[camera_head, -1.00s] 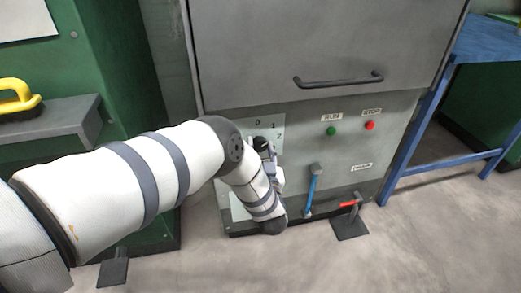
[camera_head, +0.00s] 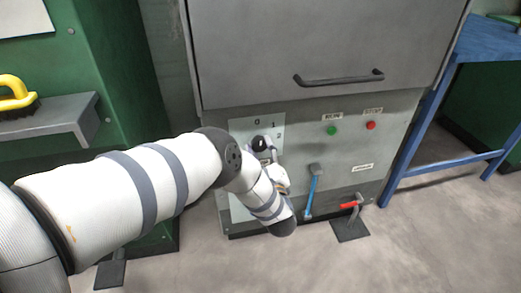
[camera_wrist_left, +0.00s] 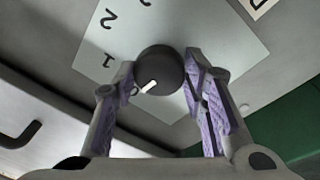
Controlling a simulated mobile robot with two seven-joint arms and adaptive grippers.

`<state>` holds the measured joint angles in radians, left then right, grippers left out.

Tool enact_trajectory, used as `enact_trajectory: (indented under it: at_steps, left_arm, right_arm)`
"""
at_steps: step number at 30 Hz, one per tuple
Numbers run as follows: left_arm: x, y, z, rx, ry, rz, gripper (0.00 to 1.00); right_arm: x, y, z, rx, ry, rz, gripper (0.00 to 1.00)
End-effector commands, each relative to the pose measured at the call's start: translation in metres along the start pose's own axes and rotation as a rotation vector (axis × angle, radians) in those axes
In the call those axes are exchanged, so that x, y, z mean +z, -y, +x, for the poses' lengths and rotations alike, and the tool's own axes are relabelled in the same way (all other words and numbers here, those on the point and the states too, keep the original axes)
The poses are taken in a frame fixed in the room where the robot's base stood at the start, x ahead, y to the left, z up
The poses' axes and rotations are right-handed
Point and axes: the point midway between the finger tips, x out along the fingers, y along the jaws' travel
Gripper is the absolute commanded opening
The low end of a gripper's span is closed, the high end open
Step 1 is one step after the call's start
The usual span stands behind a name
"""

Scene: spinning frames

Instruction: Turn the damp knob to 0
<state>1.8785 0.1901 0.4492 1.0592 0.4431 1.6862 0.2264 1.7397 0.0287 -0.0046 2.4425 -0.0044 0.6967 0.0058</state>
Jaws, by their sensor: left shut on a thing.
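The damp knob (camera_wrist_left: 160,68) is a dark round knob with a white pointer mark, on a pale number plate (camera_wrist_left: 205,35) of the grey machine. In the left wrist view its mark points to the lower left, towards a small partly hidden figure beside one finger. The figures 1 and 2 lie further round. My left gripper (camera_wrist_left: 160,78) is shut on the knob, one finger on each side. In the head view the dark knob (camera_head: 259,143) shows just above my left gripper (camera_head: 263,155), below the plate's 0. My right gripper is not in view.
Right of the plate are a green button (camera_head: 332,130), a red button (camera_head: 371,125), a blue-handled lever (camera_head: 312,190) and a red-handled pedal (camera_head: 350,205). A dark door handle (camera_head: 339,79) is above. A blue bench (camera_head: 480,45) stands right.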

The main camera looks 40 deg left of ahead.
Motion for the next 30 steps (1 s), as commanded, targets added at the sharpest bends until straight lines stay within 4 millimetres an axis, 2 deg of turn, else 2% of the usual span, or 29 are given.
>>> enact_trajectory:
  at_steps: [9, 26, 27, 29, 30]
  left_arm:
    - [0.0011, 0.0002, -0.0006, -0.012, -0.008, -0.113, 0.11]
    - [0.0010, -0.0002, -0.0007, -0.014, -0.010, -0.137, 0.11]
    - [0.0010, -0.0002, -0.0007, -0.013, -0.010, -0.137, 0.46]
    - [0.0009, -0.0002, -0.0006, -0.013, -0.011, -0.137, 0.59]
    - [0.0009, -0.0002, -0.0006, -0.013, -0.011, -0.137, 0.59]
  right_arm:
    - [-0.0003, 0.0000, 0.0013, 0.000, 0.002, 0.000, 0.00]
    - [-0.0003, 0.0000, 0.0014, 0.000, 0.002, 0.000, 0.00]
    - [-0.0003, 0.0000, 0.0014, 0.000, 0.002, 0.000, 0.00]
    - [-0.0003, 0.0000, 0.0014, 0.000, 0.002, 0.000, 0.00]
    - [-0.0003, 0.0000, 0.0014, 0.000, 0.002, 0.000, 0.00]
